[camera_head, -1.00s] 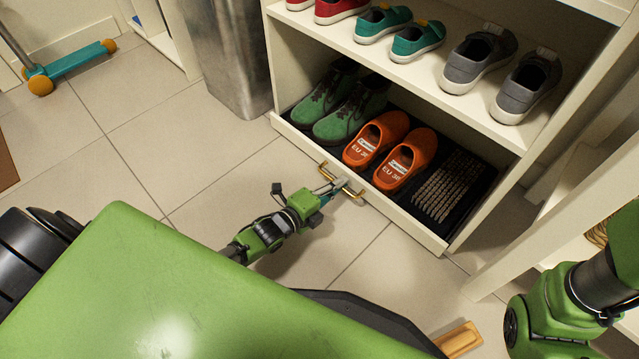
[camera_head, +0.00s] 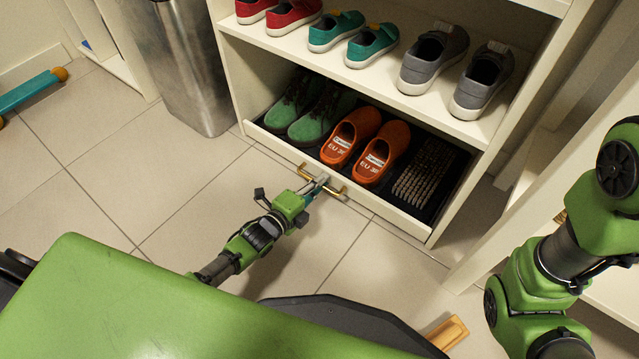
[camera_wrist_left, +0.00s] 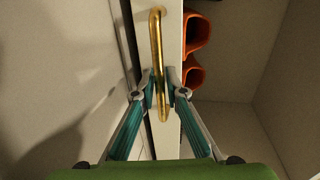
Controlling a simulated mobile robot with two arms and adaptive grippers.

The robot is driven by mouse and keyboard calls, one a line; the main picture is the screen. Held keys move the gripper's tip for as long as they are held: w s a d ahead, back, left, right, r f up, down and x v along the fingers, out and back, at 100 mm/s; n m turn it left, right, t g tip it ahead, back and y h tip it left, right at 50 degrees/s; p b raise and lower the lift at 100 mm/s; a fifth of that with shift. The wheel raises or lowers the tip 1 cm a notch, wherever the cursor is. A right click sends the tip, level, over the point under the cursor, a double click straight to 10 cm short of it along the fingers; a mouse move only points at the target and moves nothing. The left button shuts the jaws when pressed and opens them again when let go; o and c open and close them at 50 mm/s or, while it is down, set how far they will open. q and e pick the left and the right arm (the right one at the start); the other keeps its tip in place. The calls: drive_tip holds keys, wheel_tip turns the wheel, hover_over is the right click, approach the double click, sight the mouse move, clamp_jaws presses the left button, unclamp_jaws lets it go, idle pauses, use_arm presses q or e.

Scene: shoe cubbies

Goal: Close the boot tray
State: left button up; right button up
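The boot tray (camera_head: 395,217) is a low pull-out drawer with a cream front and dark inside, at the bottom of the shoe cubby. It holds green shoes (camera_head: 317,115), orange shoes (camera_head: 381,153) and a dark ribbed mat (camera_head: 426,180). Its front is close to the cubby's uprights; the exact gap is hard to judge. My left gripper (camera_head: 318,184) is at the brass handle (camera_head: 334,191) on the tray front. In the left wrist view the fingers (camera_wrist_left: 160,80) are closed around the handle bar (camera_wrist_left: 156,40). My right gripper is out of view.
Red, teal and grey shoes (camera_head: 433,62) stand on the shelf above. A metal bin (camera_head: 185,65) stands left of the cubby. My right arm is beside another white shelf unit at right. A wooden piece (camera_head: 447,333) lies at lower right.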

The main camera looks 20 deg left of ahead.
use_arm(q)
drive_tip(key=shift+d+r, duration=0.1)
drive_tip(key=shift+r, duration=0.05)
drive_tip(key=shift+s, duration=0.3)
drive_tip(key=v, duration=1.1)
drive_tip(key=shift+s+a, duration=0.15)
drive_tip(key=shift+a, duration=0.2)
